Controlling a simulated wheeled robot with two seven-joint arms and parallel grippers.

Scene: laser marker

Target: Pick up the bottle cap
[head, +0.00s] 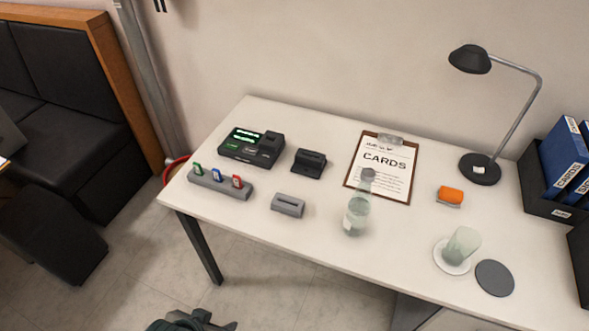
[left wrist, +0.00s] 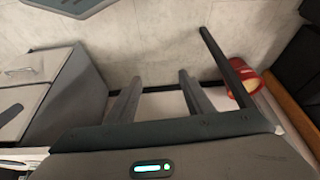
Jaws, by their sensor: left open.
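The bottle cap (head: 368,174) is small and dark grey. It sits on top of the clear bottle (head: 356,214), which stands upright on the table in front of the clipboard. My left gripper (head: 192,321) shows only in part at the bottom edge of the head view, below the table's front edge and far to the left of the bottle. It is open, and I see nothing held in it. The left wrist view shows floor and furniture, with no bottle or cap. My right gripper is not in view.
The white table (head: 318,262) holds a clipboard (head: 383,167), a black device (head: 252,147), a grey rack (head: 220,184), a grey block (head: 288,205), an orange item (head: 450,196), a tilted glass (head: 462,246), a dark coaster (head: 495,278) and a lamp (head: 480,168). Clear surface lies around the bottle.

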